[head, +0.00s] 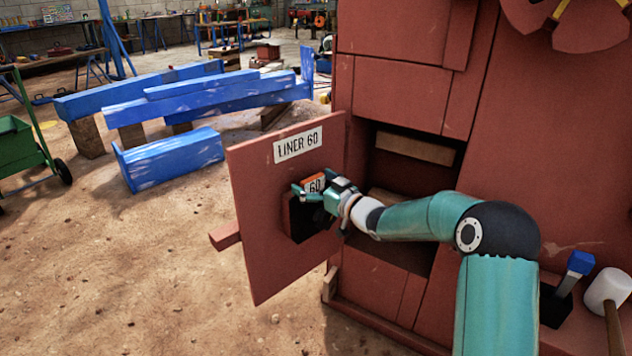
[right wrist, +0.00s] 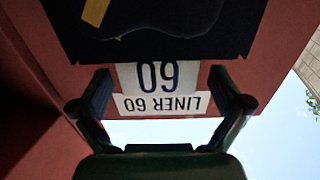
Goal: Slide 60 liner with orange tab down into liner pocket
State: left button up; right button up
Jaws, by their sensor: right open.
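The liner's orange tab (head: 314,181) with a pale "60" label shows at the top of a dark box-like pocket (head: 297,218) on the open red door. The sign "LINER 60" (head: 298,146) is above it. My right gripper (head: 316,199) is at the tab, open. In the right wrist view its fingers (right wrist: 163,97) stand apart on either side of the upside-down "60" label (right wrist: 160,76). Contact with the tab cannot be told. The liner's body is mostly hidden by the pocket and gripper, so its depth cannot be told. My left gripper is not in view.
The red crusher body (head: 400,90) stands at right with a dark opening behind my right arm. A blue-headed tool (head: 580,262) and a white-headed mallet (head: 607,290) are at lower right. Blue beams (head: 200,95) lie at left.

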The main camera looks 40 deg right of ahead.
jog(key=s+d, duration=0.1)
jog(key=s, duration=1.1)
jog(key=shift+d+r, duration=0.25)
jog(key=shift+d, duration=0.05)
jog(key=shift+w, duration=0.1)
